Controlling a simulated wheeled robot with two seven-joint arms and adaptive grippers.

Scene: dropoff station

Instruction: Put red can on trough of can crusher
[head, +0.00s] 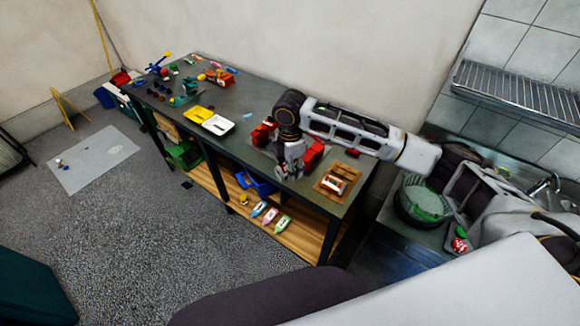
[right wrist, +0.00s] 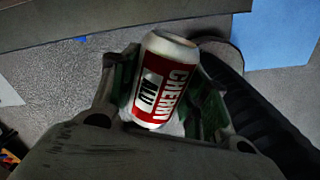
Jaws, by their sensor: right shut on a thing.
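The red can, red and white with "CHERRI" lettering and a silver rim, shows in the right wrist view (right wrist: 163,82). My right gripper (right wrist: 165,95) is shut on it, one finger on each side. In the head view my right gripper (head: 291,166) hangs over the front edge of the workbench; the can is not clear there. A red device (head: 314,153), perhaps the can crusher, stands on the bench just behind and right of the gripper, partly hidden by my arm. Its trough cannot be made out. My left gripper is not in view.
A wooden board (head: 326,193) with a red and white piece lies at the bench's right end. Another red object (head: 262,134) stands left of my arm. Yellow (head: 197,114) and white (head: 218,125) trays lie farther left. A sink counter is at the right.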

